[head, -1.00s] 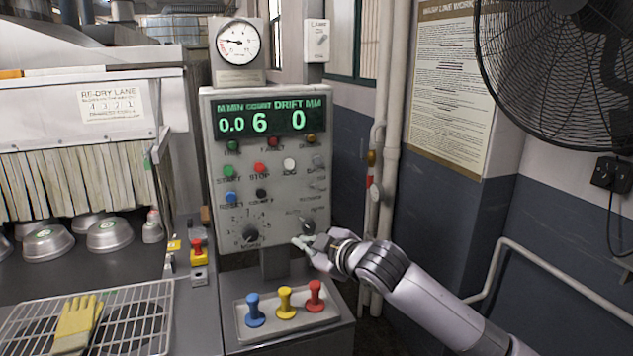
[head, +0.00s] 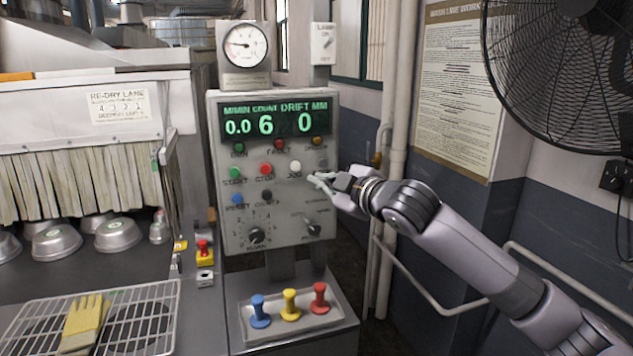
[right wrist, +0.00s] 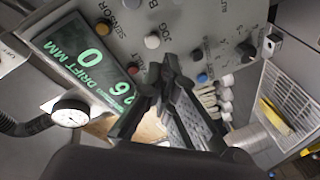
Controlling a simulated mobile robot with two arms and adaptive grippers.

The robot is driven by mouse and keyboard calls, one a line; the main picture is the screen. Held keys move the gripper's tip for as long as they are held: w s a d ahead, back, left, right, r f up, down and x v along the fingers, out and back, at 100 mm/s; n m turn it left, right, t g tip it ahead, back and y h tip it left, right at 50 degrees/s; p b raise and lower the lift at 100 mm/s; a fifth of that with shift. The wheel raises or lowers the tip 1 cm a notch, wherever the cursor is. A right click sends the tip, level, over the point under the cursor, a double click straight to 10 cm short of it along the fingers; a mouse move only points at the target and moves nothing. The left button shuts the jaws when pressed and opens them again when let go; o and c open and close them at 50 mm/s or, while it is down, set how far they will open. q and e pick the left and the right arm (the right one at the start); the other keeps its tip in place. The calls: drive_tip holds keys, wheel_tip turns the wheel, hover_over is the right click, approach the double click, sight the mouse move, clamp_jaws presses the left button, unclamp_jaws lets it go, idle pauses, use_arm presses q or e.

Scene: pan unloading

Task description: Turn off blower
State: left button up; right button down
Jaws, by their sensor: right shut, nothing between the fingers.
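The grey control panel (head: 270,205) stands upright, with a lit green display (head: 275,123) reading 0.0, 6 and 0. No label I can read says blower. My right gripper (head: 318,179) is shut and empty at the panel's right side, just below and right of the white JOG button (head: 295,166). I cannot tell whether its fingertips touch the panel; they cover part of the markings there. In the right wrist view the fingers (right wrist: 156,88) cross in front of the tilted panel. Two dark knobs, left (head: 256,235) and right (head: 313,229), sit low on the panel. My left gripper is not in view.
A large black fan (head: 560,70) hangs at the upper right. A red-and-yellow button box (head: 204,253) stands left of the panel. Blue, yellow and red handles (head: 290,305) stand below it. Pipes (head: 392,200) run up the wall behind my right arm.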

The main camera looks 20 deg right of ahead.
sight(293, 170)
drive_tip(key=p+x, duration=0.3)
drive_tip(key=x, duration=0.6)
drive_tip(key=shift+w+a+r, duration=0.1)
drive_tip(key=shift+a+r, duration=0.05)
drive_tip(key=d+f, duration=0.1)
drive_tip(key=d, duration=0.1)
drive_tip(key=s+d+f+p, duration=0.1)
drive_tip(key=shift+d+f, duration=0.15)
drive_tip(key=shift+d, duration=0.2)
drive_tip(key=shift+w+a, duration=0.1)
drive_tip(key=shift+a, duration=0.05)
drive_tip(key=shift+f, duration=0.1)
